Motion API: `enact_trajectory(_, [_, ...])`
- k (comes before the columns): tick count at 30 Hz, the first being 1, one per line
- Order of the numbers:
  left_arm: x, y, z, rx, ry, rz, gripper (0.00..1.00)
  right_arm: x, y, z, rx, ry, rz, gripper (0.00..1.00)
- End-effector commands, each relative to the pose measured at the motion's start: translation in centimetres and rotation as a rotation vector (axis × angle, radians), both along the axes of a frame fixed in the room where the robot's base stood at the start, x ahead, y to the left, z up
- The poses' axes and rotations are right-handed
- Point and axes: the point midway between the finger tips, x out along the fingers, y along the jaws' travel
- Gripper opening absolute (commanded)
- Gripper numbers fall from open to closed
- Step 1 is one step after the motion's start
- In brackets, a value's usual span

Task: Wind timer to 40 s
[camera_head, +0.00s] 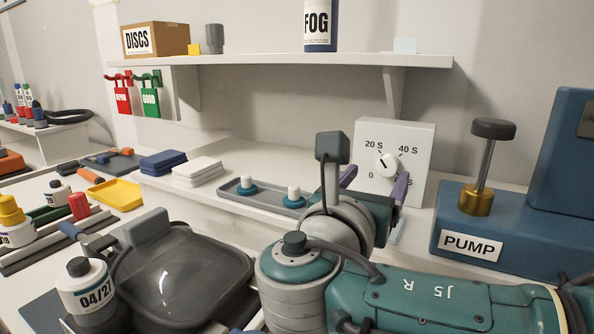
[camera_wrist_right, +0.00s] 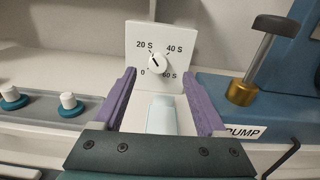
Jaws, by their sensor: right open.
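The timer (camera_head: 420,150) is a white box with a dial marked 0, 20 S, 40 S and 60 S. It stands upright at the back of the bench and also shows in the wrist view (camera_wrist_right: 180,35). Its round white knob (camera_wrist_right: 158,62) has a dark mark slanting to the upper left, toward 20 S. My right gripper (camera_wrist_right: 160,75) is open, with purple fingers pointing at the timer. In the wrist view the knob lies between the fingertips, with no visible contact. In the head view my right gripper (camera_head: 374,180) partly covers the timer's lower part. My left gripper is not in view.
A blue pump base (camera_head: 510,228) with a black-topped plunger stands right of the timer. A grey tray (camera_head: 265,203) with white-topped teal pieces lies to the left. A pale blue piece (camera_wrist_right: 162,115) lies below the timer. A shelf (camera_head: 290,60) runs above.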

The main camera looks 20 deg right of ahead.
Motion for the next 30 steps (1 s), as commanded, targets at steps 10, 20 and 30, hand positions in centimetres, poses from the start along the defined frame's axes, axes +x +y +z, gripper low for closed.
enact_trajectory(10, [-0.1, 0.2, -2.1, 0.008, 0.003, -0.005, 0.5, 1.8, -2.1, -1.6, 0.002, -0.005, -0.003, 0.74])
enact_trajectory(20, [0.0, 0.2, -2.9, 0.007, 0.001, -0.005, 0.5, 4.7, -5.4, -1.7, 0.003, -0.004, 0.0, 0.74])
enact_trajectory(30, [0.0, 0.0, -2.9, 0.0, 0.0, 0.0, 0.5, 4.9, -5.7, -1.6, 0.005, -0.003, 0.002, 0.71])
